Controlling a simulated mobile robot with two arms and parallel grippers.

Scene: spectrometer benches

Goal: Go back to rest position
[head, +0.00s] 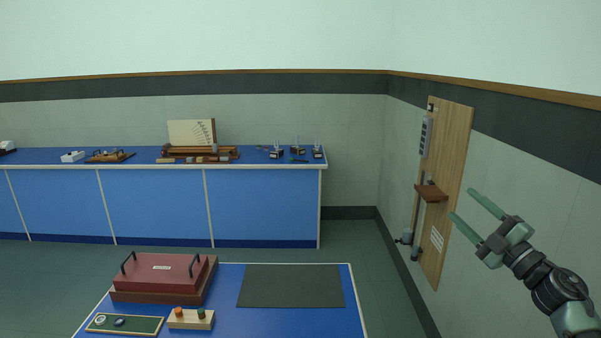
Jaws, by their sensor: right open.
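My right gripper (469,211) is in the head view at the right side. Its two green fingers are spread apart with nothing between them. It is raised in the air, pointing up and left, in front of the right wall and beside the wooden wall board (447,190). It appears apart from the board, though the depth between them is hard to judge. My left gripper is not in the head view.
A low blue table (228,298) stands in front with a red case (160,268), a dark mat (290,286), a green tray (143,325) and a wooden block with knobs (190,319). A long blue bench (150,203) with instruments lines the back wall. Floor at right is clear.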

